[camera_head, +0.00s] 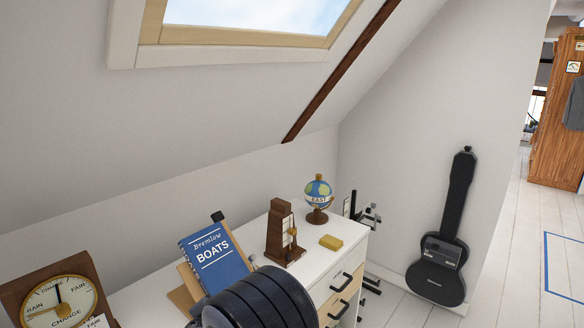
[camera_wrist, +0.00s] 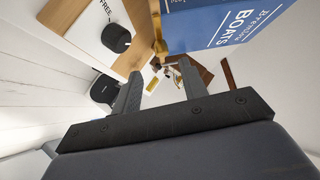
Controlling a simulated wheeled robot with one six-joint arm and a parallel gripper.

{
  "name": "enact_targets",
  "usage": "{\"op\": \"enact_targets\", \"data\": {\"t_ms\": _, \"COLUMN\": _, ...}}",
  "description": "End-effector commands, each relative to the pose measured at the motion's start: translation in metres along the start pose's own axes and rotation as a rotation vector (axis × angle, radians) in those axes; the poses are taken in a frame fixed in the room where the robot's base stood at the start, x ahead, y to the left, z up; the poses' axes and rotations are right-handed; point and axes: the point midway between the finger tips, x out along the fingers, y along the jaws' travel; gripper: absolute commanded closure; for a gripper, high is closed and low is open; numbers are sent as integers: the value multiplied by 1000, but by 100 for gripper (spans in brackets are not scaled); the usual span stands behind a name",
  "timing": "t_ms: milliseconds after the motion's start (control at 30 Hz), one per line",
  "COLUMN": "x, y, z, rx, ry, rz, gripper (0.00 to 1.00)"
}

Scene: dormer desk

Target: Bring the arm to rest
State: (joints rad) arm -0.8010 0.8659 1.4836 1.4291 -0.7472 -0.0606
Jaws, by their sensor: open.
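My gripper (camera_wrist: 160,70) shows in the wrist view with its two dark fingers apart and nothing visible between them. In the head view, dark rounded links of my arm rise at the bottom middle, in front of the white desk (camera_head: 345,248); the gripper itself cannot be made out there. The blue book titled BOATS (camera_head: 215,258) leans on a wooden stand behind my arm. In the wrist view the book (camera_wrist: 215,20) is at the top, close beyond the fingers; I cannot tell the exact gap.
The sloped ceiling hangs over the desk.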

Motion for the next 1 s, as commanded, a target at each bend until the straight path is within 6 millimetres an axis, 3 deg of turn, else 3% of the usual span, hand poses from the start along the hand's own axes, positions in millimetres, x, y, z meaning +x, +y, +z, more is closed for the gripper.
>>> {"op": "enact_targets", "data": {"t_ms": 400, "x": 79, "y": -1, "z": -1, "rx": 0, "ry": 0, "rz": 0, "gripper": 59}}
{"op": "enact_targets", "data": {"t_ms": 1000, "x": 78, "y": -9, "z": 0, "rx": -157, "ry": 8, "rz": -162, "gripper": 59}}
